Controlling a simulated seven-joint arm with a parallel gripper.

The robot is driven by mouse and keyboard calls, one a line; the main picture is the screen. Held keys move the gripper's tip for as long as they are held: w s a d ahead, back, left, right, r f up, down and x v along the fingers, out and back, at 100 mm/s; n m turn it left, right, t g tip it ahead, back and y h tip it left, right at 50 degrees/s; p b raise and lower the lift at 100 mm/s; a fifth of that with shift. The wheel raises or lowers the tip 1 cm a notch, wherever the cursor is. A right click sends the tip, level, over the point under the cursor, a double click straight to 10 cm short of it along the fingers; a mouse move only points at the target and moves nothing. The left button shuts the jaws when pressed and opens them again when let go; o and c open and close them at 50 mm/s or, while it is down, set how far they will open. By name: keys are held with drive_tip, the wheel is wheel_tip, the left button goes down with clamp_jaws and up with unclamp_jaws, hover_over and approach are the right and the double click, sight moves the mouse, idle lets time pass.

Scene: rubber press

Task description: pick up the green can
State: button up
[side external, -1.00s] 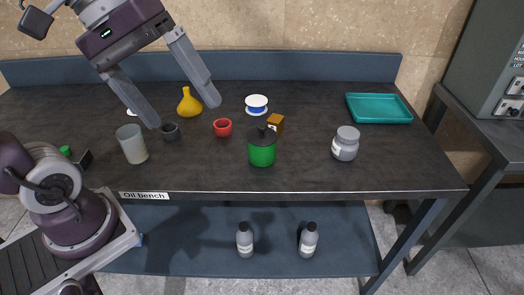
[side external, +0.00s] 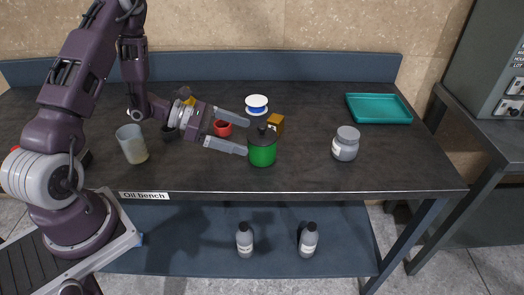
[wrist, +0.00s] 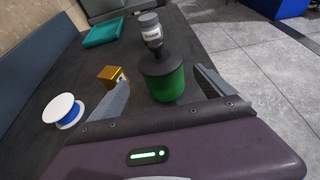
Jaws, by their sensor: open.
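In the wrist view the can (wrist: 167,84) is between and just ahead of my two fingers. My gripper (side external: 247,138) is open and lies low and roughly level, pointing right at the can. In the side view the near fingertip reaches the can's left edge and the far one is behind and left of its top. My gripper also shows in the wrist view (wrist: 163,88). I cannot tell whether a finger touches the can.
A gold-brown box (side external: 276,124) stands close behind the can, and a white-and-blue spool (side external: 256,104) farther back. A red cup (side external: 222,128) is behind my fingers. A grey jar (side external: 345,144) stands to the right, with a teal tray (side external: 379,108) behind it. A beaker (side external: 132,145) is left.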

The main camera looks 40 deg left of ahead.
sight(262, 144)
drive_tip(key=x, duration=0.7)
drive_tip(key=shift+s+d+f, duration=0.1)
drive_tip(key=shift+s+f, duration=0.05)
drive_tip(key=shift+f, duration=0.1)
drive_tip(key=c, duration=1.7)
